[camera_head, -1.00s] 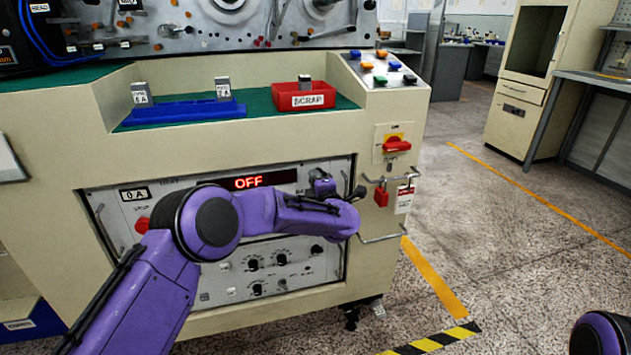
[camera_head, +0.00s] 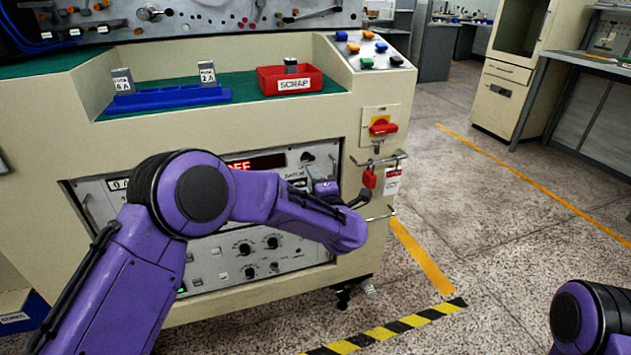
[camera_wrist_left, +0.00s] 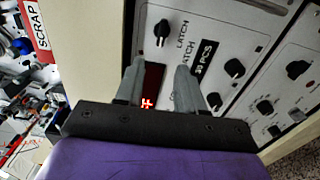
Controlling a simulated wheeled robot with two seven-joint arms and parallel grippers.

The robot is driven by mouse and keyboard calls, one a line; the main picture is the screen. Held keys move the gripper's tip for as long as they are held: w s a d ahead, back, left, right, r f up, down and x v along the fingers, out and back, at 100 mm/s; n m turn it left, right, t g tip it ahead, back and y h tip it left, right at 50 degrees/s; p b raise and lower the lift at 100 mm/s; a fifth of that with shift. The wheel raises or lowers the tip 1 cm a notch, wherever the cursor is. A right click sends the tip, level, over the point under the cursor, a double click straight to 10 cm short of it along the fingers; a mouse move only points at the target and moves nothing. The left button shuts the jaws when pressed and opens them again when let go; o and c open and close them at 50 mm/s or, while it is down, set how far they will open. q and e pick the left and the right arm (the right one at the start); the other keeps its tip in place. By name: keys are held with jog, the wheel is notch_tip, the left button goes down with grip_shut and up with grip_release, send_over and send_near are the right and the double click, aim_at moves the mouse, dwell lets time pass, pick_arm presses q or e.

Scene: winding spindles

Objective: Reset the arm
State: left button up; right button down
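My purple left arm crosses in front of the cream machine in the head view. My left gripper (camera_head: 341,191) is at the right end of the instrument panel (camera_head: 215,262), below the red lockout padlock (camera_head: 369,178) and to its left. In the left wrist view the two grey fingers (camera_wrist_left: 160,68) stand apart with nothing held between them. The panel's black knobs and LATCH labels lie beyond them, and part of the red-lit display (camera_wrist_left: 151,85) shows between the fingers. Whether the fingers touch the panel I cannot tell. My right gripper is out of view.
A blue holder (camera_head: 170,98) with two labelled blocks and a red SCRAP bin (camera_head: 290,82) sit on the green ledge. A red rotary switch (camera_head: 382,127) and metal handles stick out at the machine's right. The floor to the right is open, with yellow lines.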

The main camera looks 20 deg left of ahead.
pick_arm(q)
jog(key=shift+v, duration=0.85)
